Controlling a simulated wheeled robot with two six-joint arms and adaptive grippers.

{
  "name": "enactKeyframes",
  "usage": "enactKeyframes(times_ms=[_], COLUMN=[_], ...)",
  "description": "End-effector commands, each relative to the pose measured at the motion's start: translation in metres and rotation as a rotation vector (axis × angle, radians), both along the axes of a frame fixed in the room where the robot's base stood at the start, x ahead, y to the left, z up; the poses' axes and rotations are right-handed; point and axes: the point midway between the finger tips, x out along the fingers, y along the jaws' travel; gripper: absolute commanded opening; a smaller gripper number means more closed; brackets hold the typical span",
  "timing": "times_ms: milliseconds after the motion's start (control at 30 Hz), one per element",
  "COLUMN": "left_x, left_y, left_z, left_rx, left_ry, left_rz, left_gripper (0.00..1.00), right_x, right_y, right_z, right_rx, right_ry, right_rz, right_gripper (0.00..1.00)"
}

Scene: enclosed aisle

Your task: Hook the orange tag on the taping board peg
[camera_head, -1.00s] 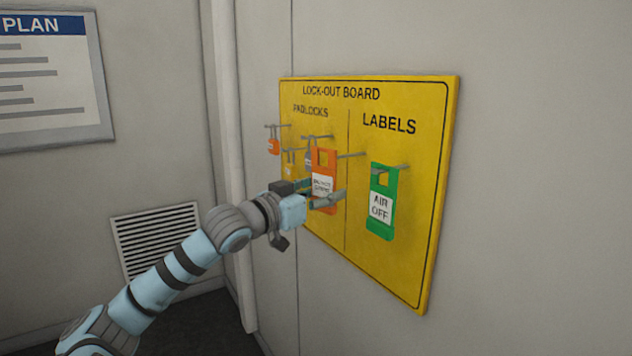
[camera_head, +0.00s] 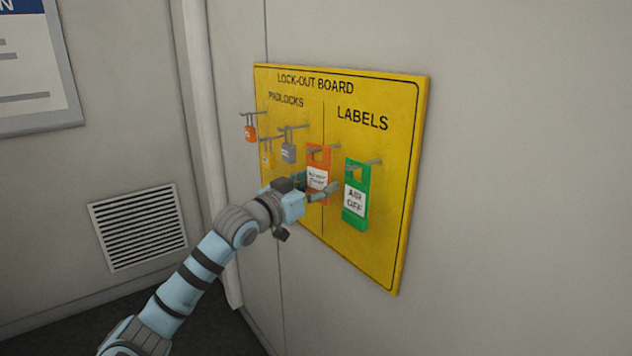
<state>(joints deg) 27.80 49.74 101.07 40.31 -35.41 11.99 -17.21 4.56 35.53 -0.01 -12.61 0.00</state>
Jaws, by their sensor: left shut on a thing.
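The orange tag (camera_head: 325,195) with a white label is in front of the yellow board (camera_head: 380,255), which reads "LOCK-OUT BOARD". My left gripper (camera_head: 318,188) is shut on the lower part of the orange tag from below left. A grey peg (camera_head: 333,147) in the labels half sits at the height of the tag's hole. Its tip appears to show in the hole, so the tag looks to be around the peg. Whether the tag's weight rests on it I cannot tell. My right gripper is not in view.
A green "AIR OFF" tag (camera_head: 356,213) hangs on a peg close to the right. Orange (camera_head: 250,133), yellow (camera_head: 267,159) and grey (camera_head: 289,153) padlocks hang on pegs to the left. A vent (camera_head: 138,228) is in the left wall. Right of the board is bare wall.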

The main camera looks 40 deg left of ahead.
Motion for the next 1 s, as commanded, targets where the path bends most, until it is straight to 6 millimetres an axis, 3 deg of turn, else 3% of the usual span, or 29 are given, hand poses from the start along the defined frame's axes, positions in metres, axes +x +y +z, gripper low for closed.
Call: enactKeyframes(times_ms=[367,400,500,867,1000], left_x=[0.000,0.000,0.000,0.000,0.000], left_y=[0.000,0.000,0.000,0.000,0.000], left_z=[0.000,0.000,0.000,0.003,0.028], left_rx=[0.000,0.000,0.000,0.000,0.001], left_ry=[0.000,0.000,0.000,0.000,-0.005], left_rz=[0.000,0.000,0.000,0.000,0.001], left_gripper=[0.28,0.58,0.74,0.75,0.75], right_x=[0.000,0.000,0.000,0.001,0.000], right_y=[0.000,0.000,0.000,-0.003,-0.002], right_z=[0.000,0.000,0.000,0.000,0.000], right_rx=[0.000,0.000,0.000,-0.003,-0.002], right_ry=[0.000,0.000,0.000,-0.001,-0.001], right_rz=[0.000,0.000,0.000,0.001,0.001], right_gripper=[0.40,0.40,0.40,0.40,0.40])
